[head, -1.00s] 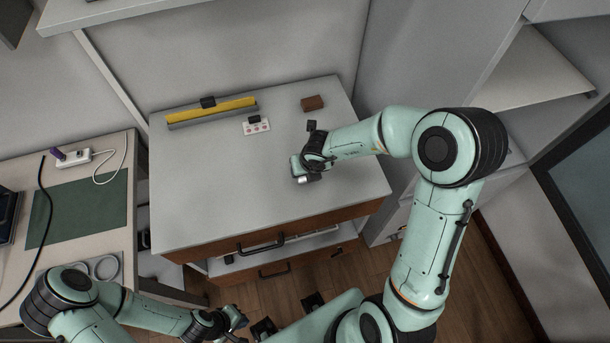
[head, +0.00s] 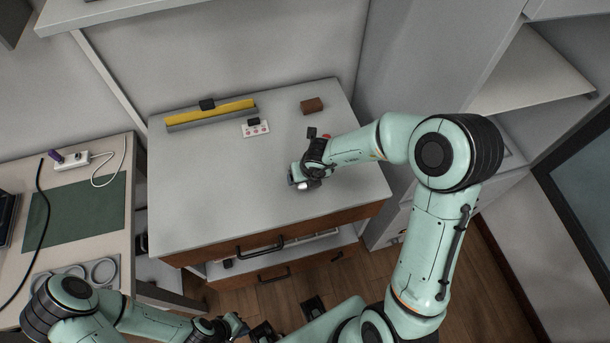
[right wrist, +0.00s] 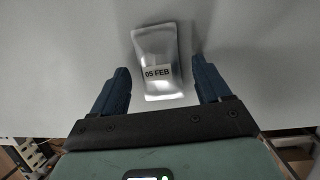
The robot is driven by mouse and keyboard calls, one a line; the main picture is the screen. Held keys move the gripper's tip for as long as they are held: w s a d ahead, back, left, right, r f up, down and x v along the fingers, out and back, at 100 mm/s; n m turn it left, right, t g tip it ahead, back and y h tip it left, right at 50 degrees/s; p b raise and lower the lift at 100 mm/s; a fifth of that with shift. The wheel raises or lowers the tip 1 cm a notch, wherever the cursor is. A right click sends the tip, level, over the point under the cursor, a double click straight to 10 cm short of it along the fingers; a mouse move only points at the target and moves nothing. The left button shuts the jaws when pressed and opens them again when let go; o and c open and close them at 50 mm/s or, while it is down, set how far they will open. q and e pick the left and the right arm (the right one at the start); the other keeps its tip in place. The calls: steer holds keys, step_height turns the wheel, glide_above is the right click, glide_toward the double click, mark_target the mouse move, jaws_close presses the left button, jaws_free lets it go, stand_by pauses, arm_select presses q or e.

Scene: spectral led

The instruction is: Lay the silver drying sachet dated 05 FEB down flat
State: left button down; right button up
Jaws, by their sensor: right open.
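The silver sachet (right wrist: 157,62), with a label reading 05 FEB, shows in the right wrist view against the grey cabinet top, its printed face towards the camera. My right gripper (right wrist: 162,76) is open, with one blue finger on each side of the sachet and a gap to both. In the head view my right gripper (head: 302,180) is low over the front right of the cabinet top (head: 220,190), and a small pale bit of the sachet (head: 303,187) shows under it. My left gripper (head: 235,325) is at the bottom edge, away from the cabinet; its opening is unclear.
A yellow and grey bar (head: 212,113) lies at the back left of the cabinet top. A white card with red marks (head: 255,129) and a brown block (head: 312,105) are also at the back. The left and front of the top are clear. A desk with a green mat (head: 80,212) stands left.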

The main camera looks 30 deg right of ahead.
arm_select(q)
steer(key=w+r+p, duration=0.5)
steer(key=w+r, duration=0.1)
steer(key=r, duration=0.1)
steer(key=shift+w+r+t, duration=0.25)
steer(key=shift+r+t, duration=0.05)
steer(key=shift+t, duration=0.1)
arm_select(e)
steer(key=v, duration=1.2)
steer(key=shift+w, duration=0.2)
arm_select(q)
steer(key=shift+s, duration=0.15)
arm_select(e)
steer(key=shift+s, duration=0.15)
arm_select(q)
steer(key=shift+f, duration=0.1)
